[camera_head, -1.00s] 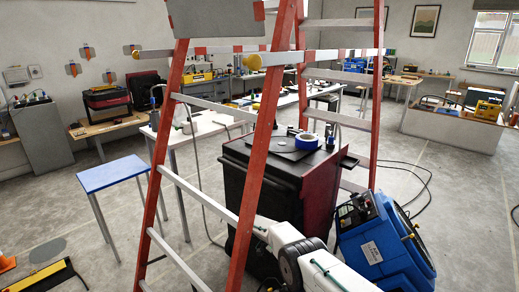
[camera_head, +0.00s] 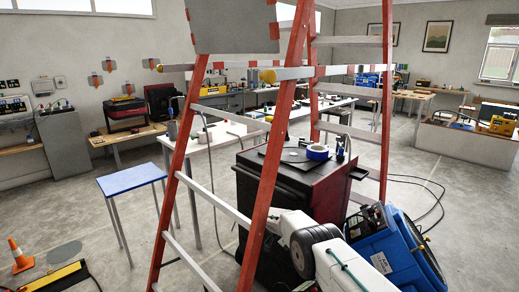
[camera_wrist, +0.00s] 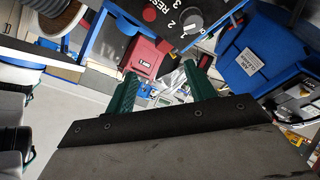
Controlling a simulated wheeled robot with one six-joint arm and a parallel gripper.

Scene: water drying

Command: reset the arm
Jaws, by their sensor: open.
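My gripper (camera_wrist: 160,78) shows in the wrist view with its two green fingers spread apart. No object is held between them. Behind the fingers lie a red box (camera_wrist: 145,56) and some small light-coloured items. A dark panel with the word RESET and a numbered dial (camera_wrist: 190,22) is at the top of the wrist view. In the head view my white and dark arm reaches in from the bottom, right of the ladder's front leg. My gripper cannot be made out in the head view.
A red stepladder (camera_head: 262,200) stands close in front. Beyond it are a dark cabinet (camera_head: 325,185) bearing a blue tape roll (camera_head: 317,152), and a blue machine (camera_head: 395,250) at right. A blue-topped table (camera_head: 130,178) and an orange cone (camera_head: 18,250) stand left. Cables cross the floor.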

